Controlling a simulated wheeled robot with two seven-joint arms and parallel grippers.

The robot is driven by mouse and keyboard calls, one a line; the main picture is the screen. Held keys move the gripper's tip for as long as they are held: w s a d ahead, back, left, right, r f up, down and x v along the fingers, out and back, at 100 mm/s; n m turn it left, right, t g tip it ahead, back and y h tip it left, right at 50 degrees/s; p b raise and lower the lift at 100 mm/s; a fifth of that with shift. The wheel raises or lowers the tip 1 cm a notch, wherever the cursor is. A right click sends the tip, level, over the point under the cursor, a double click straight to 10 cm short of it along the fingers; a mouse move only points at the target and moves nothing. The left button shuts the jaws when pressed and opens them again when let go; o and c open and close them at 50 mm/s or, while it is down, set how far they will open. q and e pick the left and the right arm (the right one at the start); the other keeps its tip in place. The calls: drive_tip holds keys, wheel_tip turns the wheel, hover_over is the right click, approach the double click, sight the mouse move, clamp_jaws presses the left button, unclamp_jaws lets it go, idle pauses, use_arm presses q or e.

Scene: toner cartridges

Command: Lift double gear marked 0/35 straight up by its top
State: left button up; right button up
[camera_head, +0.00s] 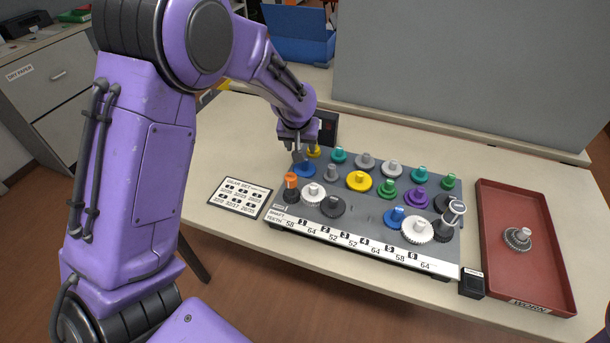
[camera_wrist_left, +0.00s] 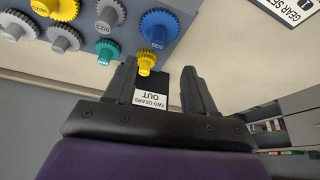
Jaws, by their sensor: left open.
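A blue double gear (camera_wrist_left: 158,30) with a small upper gear stands at the board's near corner in the left wrist view. Its marking is small and inverted, and looks like 0/35. In the head view the blue gear (camera_head: 305,170) is at the board's left back, just below my left gripper (camera_head: 299,151). A small yellow gear (camera_wrist_left: 147,62) stands beside it, close to the fingertips. My left gripper (camera_wrist_left: 160,70) is open, with nothing held between its fingers. My right gripper is not in view.
The grey board (camera_head: 365,215) holds several other gears close together. A red tray (camera_head: 525,265) with one dark gear (camera_head: 518,238) is at the right. A gear-set card (camera_head: 240,196) lies at the left.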

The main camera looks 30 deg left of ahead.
sight(305, 165)
use_arm(q)
drive_tip(key=p+x, duration=0.1)
drive_tip(key=x, duration=0.4)
drive_tip(key=p+x, duration=0.1)
drive_tip(key=x, duration=0.4)
drive_tip(key=shift+w+d+f, duration=0.1)
drive_tip(key=shift+d, duration=0.1)
drive_tip(key=shift+w+a+f, duration=0.1)
drive_tip(key=shift+w+f, duration=0.05)
drive_tip(key=shift+f, duration=0.25)
drive_tip(key=shift+r, duration=0.1)
clamp_jaws()
